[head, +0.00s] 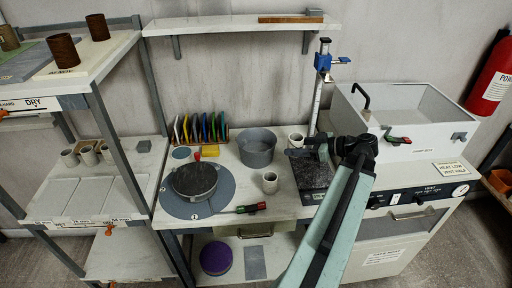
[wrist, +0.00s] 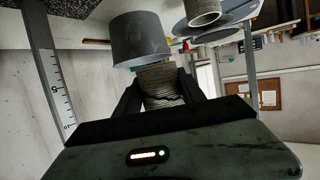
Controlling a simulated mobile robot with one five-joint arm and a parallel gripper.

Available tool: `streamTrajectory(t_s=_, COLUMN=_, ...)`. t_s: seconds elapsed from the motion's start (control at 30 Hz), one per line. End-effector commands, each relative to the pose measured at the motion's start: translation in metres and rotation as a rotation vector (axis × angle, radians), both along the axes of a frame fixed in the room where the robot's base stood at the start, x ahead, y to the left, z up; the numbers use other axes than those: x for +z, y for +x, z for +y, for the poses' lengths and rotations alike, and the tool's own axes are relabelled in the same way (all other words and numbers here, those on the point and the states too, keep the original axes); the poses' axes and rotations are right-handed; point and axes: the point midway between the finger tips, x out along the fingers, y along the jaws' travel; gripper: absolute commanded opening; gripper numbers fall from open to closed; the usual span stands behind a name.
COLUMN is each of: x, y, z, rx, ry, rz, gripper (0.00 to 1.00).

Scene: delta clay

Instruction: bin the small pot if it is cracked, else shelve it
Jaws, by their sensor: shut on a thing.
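My gripper (head: 322,150) is over the dark slab on the bench. In the wrist view, my gripper (wrist: 160,92) is shut on a small pale ribbed pot (wrist: 158,78), a finger on each side. A dark jagged line that looks like a crack crosses the pot's side. The shelf rack (head: 118,45) at left has a top board marked DRY.
A grey bucket (head: 257,150) stands left of my gripper. A height gauge (head: 318,90) rises just behind it. A sink (head: 405,115) is at right. An orange container (head: 501,181) sits at the right edge.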

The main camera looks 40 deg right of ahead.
Motion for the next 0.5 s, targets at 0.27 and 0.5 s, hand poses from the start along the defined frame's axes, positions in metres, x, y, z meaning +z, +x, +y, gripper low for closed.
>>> streamTrajectory(t_s=0.27, x=0.008, y=0.105, z=-0.005, rx=0.075, ry=0.0, rz=0.0, gripper=0.05)
streamTrajectory(t_s=0.5, x=0.01, y=0.16, z=0.005, rx=0.107, ry=0.0, rz=-0.001, gripper=0.05)
